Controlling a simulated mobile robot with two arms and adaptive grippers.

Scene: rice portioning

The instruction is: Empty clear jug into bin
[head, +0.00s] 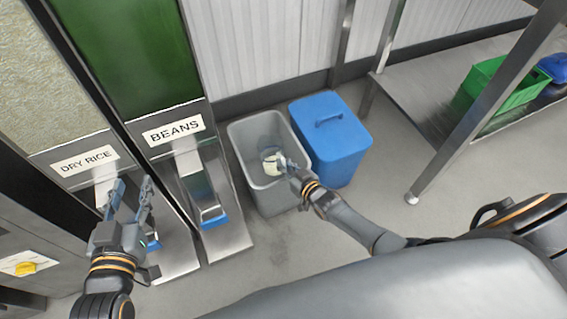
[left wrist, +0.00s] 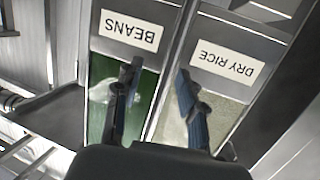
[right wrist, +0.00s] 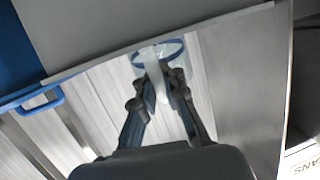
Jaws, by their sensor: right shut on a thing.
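The clear jug (head: 270,158) is over the mouth of the open grey bin (head: 272,200) in the head view, with something pale showing in or on it. My right gripper (head: 292,168) reaches in from the right and is shut on the jug. In the right wrist view the jug (right wrist: 178,58), with a blue rim, is between the fingertips, and a pale strip crosses it. I cannot tell how much is in it. My left gripper (head: 132,198) is open and empty in front of the dispensers.
The dry rice dispenser (head: 85,160) and beans dispenser (head: 174,130) stand left of the grey bin. A blue lidded bin (head: 335,150) stands close on its right. A metal shelf with a green crate (head: 480,85) is at the right. Floor in front is clear.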

